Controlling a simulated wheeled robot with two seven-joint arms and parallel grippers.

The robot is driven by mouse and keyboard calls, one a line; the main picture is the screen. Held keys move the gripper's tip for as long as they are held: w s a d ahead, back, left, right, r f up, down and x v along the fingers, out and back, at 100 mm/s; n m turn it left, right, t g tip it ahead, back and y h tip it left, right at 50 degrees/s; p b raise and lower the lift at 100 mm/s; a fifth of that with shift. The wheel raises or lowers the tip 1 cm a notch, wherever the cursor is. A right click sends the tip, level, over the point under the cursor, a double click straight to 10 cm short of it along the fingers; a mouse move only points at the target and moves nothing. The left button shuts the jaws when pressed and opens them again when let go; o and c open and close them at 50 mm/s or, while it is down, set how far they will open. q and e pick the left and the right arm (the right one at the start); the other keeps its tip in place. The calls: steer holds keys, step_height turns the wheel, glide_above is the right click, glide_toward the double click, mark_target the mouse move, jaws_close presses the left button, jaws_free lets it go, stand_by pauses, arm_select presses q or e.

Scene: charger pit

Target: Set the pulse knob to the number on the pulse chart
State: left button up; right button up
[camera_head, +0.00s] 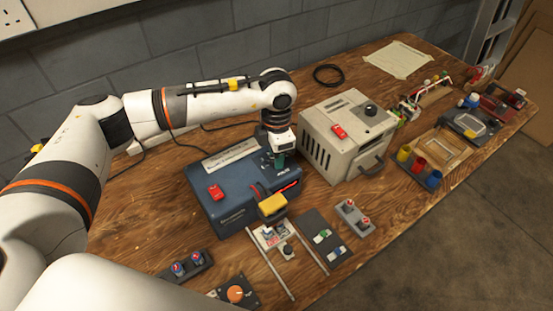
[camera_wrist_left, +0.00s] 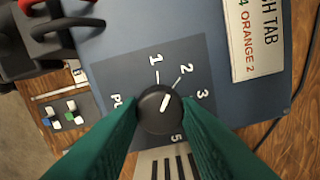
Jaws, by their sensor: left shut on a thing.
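The black pulse knob (camera_wrist_left: 160,109) sits on a dark dial plate on top of the blue box (camera_head: 225,200). Its white mark points up and right, in line with the tick for 2. The numbers 1, 2, 3 and 5 show, with part of the word beginning "PU". My left gripper (camera_head: 278,160) is shut on the knob, one green finger on each side; it hides the knob in the head view. A white printed label (camera_wrist_left: 250,40) beside the dial shows "H TAB" and "ORANGE 2", partly cut off. I cannot tell whether it is the pulse chart. My right gripper is not in view.
A red switch (camera_head: 215,192) and a yellow-topped handle (camera_head: 272,206) are on the blue box. A grey charger box (camera_head: 345,140) stands close to its right. Small switch panels (camera_head: 324,238) and an orange knob (camera_head: 236,294) lie in front. Cups and trays stand at the far right.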

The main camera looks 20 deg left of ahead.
arm_select(q)
steer(key=shift+m+b, duration=0.9)
steer(key=shift+m, duration=0.5)
steer(key=shift+r, duration=0.1)
steer(key=o, duration=1)
steer(key=shift+c, duration=0.2)
step_height(320, 180, up, 12)
steer(key=b, duration=0.2)
